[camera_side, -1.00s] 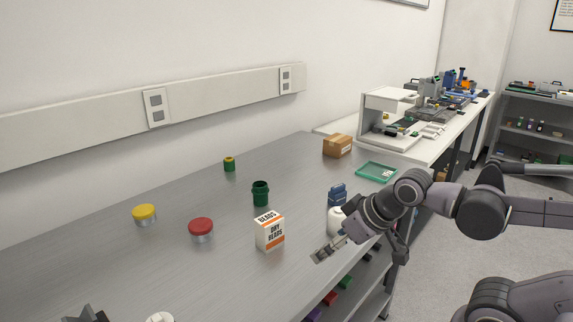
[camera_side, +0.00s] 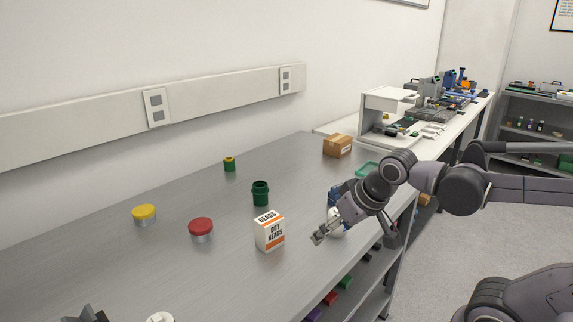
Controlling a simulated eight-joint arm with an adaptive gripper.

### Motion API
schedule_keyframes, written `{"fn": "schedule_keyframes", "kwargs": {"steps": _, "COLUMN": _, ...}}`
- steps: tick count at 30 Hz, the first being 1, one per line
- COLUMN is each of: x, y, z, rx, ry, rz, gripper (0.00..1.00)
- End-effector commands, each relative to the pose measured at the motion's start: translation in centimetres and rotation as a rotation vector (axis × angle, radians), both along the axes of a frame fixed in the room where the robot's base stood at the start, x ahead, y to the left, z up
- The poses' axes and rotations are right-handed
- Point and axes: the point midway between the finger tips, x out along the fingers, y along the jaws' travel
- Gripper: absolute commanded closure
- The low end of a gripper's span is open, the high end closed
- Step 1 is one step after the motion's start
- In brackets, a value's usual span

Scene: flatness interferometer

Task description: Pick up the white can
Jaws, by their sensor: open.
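A rounded white object (camera_side: 337,231), which looks like the white can, stands near the table's right edge, mostly hidden behind my gripper and wrist. My gripper (camera_side: 319,238) is open, with nothing seen between its fingers. It points down and left, in front of the white object and a little left of it in the picture. I cannot tell whether they touch. Another white round top (camera_side: 160,317) shows at the bottom edge, cut off by the frame.
A bead box (camera_side: 269,231) stands left of my gripper. A blue item (camera_side: 334,194) and green tray (camera_side: 367,168) are partly behind my arm. A cardboard box (camera_side: 337,146) stands at the back.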

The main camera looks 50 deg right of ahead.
Motion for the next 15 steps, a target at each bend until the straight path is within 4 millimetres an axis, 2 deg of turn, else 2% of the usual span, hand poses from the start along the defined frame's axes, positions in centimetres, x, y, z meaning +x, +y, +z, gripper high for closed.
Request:
{"fn": "schedule_keyframes", "kwargs": {"steps": 3, "x": 1.8, "y": -3.0, "z": 1.1, "rx": 0.026, "ry": 0.059, "rz": -0.208, "gripper": 0.22}}
{"fn": "schedule_keyframes", "kwargs": {"steps": 9, "x": 3.7, "y": -7.4, "z": 2.0, "rx": 0.047, "ry": 0.124, "rz": -0.524, "gripper": 0.22}}
{"fn": "schedule_keyframes", "kwargs": {"steps": 15, "x": 4.4, "y": -9.5, "z": 2.1, "rx": 0.052, "ry": 0.145, "rz": -0.683, "gripper": 0.22}}
